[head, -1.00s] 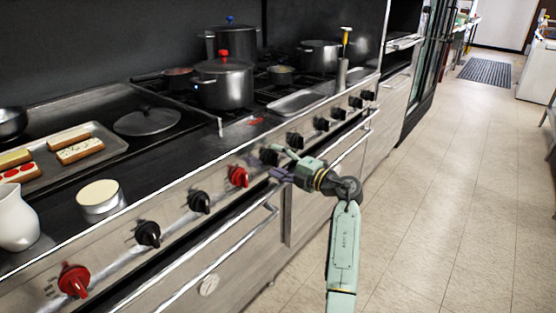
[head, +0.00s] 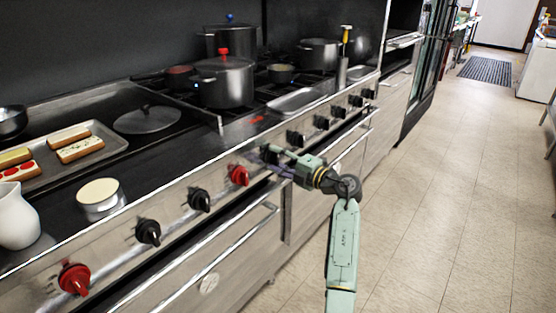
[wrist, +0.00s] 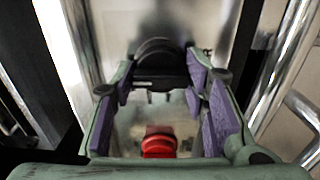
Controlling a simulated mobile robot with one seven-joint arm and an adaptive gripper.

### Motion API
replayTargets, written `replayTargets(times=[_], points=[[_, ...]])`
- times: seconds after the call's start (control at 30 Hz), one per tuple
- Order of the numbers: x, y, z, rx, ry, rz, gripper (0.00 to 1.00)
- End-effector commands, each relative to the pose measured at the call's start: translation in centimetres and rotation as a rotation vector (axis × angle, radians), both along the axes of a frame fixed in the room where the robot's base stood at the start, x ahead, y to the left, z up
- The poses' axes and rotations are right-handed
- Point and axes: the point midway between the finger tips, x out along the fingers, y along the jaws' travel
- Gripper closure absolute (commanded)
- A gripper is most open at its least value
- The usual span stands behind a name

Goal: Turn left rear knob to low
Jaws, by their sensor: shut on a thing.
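A row of knobs runs along the stove's front panel. My gripper (head: 270,158) is at the black knob (wrist: 158,62) just right of the second red knob (head: 238,175). In the wrist view, the purple-padded fingers lie on both sides of this black knob and are shut on it. In the head view the fingers partly cover it. The red knob also shows low in the wrist view (wrist: 158,143), between the fingers and nearer the palm in the picture. I cannot read any markings around the held knob.
More black knobs (head: 296,138) continue to the right, and others (head: 199,200) to the left. A handle rail (head: 215,262) runs below the panel. A pot with a red-knobbed lid (head: 225,82) and a shallow tray (head: 297,101) stand above. The floor to the right is clear.

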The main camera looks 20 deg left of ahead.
Motion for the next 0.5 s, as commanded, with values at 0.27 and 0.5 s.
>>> replayTargets(times=[0.27, 0.5], points=[[0.01, -0.04, -0.13, -0.009, -0.022, 0.000, 0.87], [0.02, -0.06, -0.24, -0.050, -0.133, 0.000, 0.87]])
